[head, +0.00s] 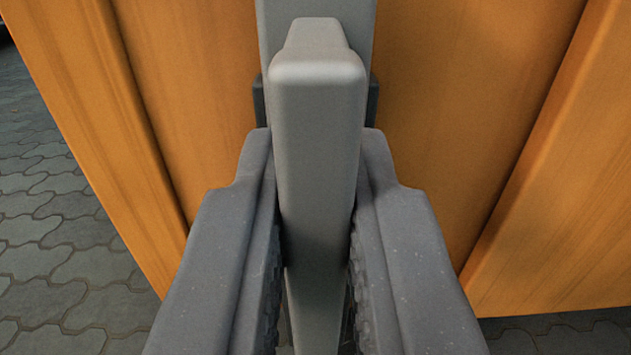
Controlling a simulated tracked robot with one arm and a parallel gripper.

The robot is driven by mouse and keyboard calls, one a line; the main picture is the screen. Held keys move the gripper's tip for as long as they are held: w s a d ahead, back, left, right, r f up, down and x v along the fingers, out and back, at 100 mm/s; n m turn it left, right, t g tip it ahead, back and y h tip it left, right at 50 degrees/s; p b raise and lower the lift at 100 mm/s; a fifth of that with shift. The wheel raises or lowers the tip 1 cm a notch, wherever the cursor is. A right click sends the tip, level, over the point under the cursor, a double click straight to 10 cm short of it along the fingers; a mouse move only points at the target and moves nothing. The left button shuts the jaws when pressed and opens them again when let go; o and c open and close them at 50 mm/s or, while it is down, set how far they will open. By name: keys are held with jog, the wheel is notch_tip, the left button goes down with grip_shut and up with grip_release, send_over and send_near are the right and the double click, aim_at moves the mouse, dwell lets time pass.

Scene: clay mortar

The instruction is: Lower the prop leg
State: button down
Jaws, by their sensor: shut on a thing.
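A grey bar with rounded edges (317,160), which looks like the prop leg, stands upright in the middle of the head view. My gripper (315,240) has one dark grey finger on each side of the bar, with ridged pads against its sides. It is shut on the bar. A wider grey upright piece (348,25) shows behind the top of the bar, with dark edges at its sides. The lower end of the bar runs down between the fingers, and its foot is out of view.
Orange panels (460,110) stand close behind the bar on both sides, with a raised orange strip (560,190) at right. Grey interlocking paving (60,240) shows at the left and along the lower right. The paving at left looks clear.

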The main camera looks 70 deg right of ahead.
jog(key=c, duration=1.5)
grip_release()
jog(key=shift+w+a+f, duration=0.2)
jog(key=shift+w, duration=0.15)
jog(key=shift+o, duration=0.3)
jog(key=shift+s+d, duration=0.1)
jog(key=shift+s, duration=0.05)
jog(key=p+v, duration=0.3)
jog(key=v, duration=1.1)
jog(key=shift+d, duration=0.1)
